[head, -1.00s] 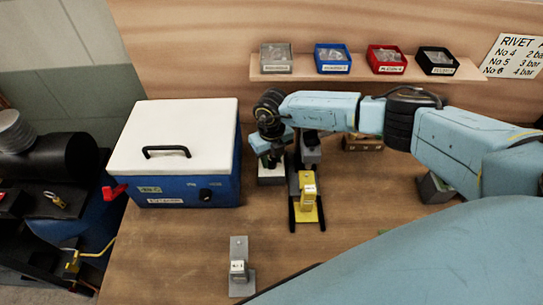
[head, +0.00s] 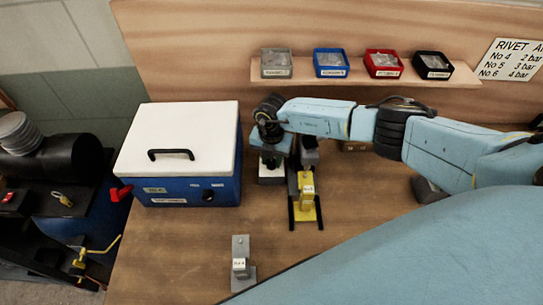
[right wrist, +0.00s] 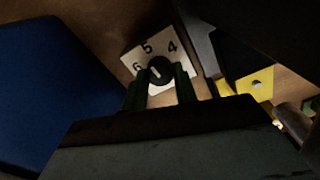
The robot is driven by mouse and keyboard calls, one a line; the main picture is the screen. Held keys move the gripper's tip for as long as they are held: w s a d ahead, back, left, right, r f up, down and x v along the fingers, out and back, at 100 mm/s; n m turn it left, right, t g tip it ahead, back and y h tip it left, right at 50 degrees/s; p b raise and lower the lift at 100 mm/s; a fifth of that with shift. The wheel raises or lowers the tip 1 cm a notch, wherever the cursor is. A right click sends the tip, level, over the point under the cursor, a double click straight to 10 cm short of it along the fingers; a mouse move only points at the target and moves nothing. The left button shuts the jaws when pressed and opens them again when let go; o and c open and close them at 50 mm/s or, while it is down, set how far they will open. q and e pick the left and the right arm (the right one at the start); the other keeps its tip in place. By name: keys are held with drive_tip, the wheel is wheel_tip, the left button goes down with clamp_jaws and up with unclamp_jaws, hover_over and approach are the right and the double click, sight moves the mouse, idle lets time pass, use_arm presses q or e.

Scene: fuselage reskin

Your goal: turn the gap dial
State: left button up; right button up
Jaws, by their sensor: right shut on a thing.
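The gap dial is a round black knob (right wrist: 160,71) with a light pointer mark, on a pale plate (right wrist: 134,56) marked 4, 5 and 6 in the right wrist view. The pointer sits roughly between 5 and 6. My right gripper (right wrist: 160,82) has its two dark green fingers on either side of the knob, shut on it. In the head view my right gripper (head: 270,160) points down over the pale block (head: 271,178) beside the yellow and black tool (head: 306,196); the knob is hidden there. My left gripper does not show.
A blue box with a white lid (head: 177,140) stands close left of the gripper. A small grey metal stand (head: 240,262) is on the bench in front. A shelf (head: 366,78) with several small bins is behind. The bench between box and stand is clear.

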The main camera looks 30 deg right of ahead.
drive_tip(key=shift+w+r+m, duration=0.1)
drive_tip(key=shift+w+m, duration=0.05)
drive_tip(key=shift+m, duration=0.35)
drive_tip(key=o, duration=1)
drive_tip(key=shift+c, duration=0.2)
wheel_tip(320, 180, up, 13)
drive_tip(key=shift+r+b, duration=0.15)
drive_tip(key=shift+b, duration=0.3)
